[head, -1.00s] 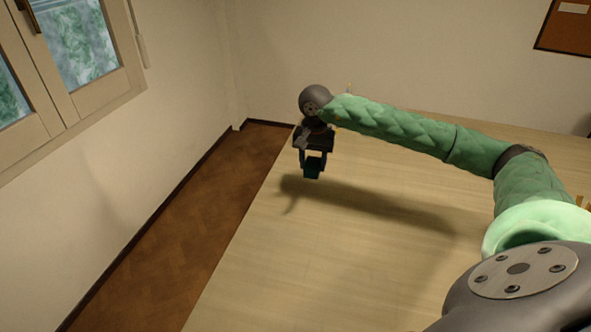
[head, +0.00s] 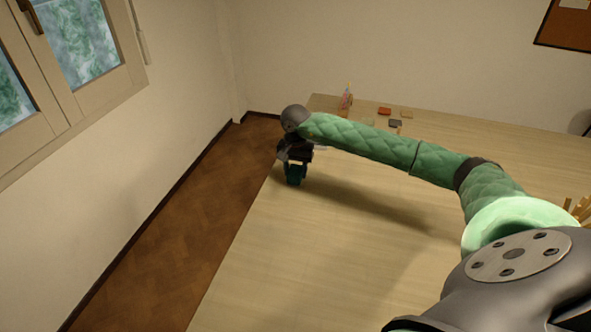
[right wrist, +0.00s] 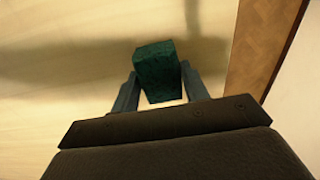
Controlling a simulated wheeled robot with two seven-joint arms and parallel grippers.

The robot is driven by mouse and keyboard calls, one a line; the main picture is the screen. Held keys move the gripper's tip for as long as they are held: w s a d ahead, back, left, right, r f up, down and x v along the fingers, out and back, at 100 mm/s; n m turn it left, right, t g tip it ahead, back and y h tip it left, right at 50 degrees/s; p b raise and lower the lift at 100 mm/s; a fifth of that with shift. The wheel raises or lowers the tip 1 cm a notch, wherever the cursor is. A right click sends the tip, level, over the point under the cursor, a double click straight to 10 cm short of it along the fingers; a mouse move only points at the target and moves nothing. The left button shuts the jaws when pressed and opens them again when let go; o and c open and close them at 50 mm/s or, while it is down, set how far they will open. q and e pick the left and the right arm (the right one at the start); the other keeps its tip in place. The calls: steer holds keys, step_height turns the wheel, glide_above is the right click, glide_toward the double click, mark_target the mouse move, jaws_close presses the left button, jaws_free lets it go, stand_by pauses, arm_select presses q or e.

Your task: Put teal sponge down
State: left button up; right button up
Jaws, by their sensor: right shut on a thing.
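The teal sponge (right wrist: 157,70) is a dark teal block between the fingers of my right gripper (right wrist: 155,92) in the right wrist view. The gripper is shut on it. In the head view my right gripper (head: 296,172) points down near the table's left edge, with the teal sponge (head: 295,180) small at its tips. The sponge is low over the wooden table (head: 300,260); I cannot tell whether it touches the top. My left gripper is not in view.
At the table's far end stand a small bottle-like item (head: 345,103), a red-orange block (head: 384,111), a tan block (head: 407,114) and a grey block (head: 395,123). Wooden sticks (head: 579,208) show at the right. Bare table lies in front; the floor drops away left.

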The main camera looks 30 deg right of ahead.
steer(key=shift+f, duration=0.5)
steer(key=o, duration=0.9)
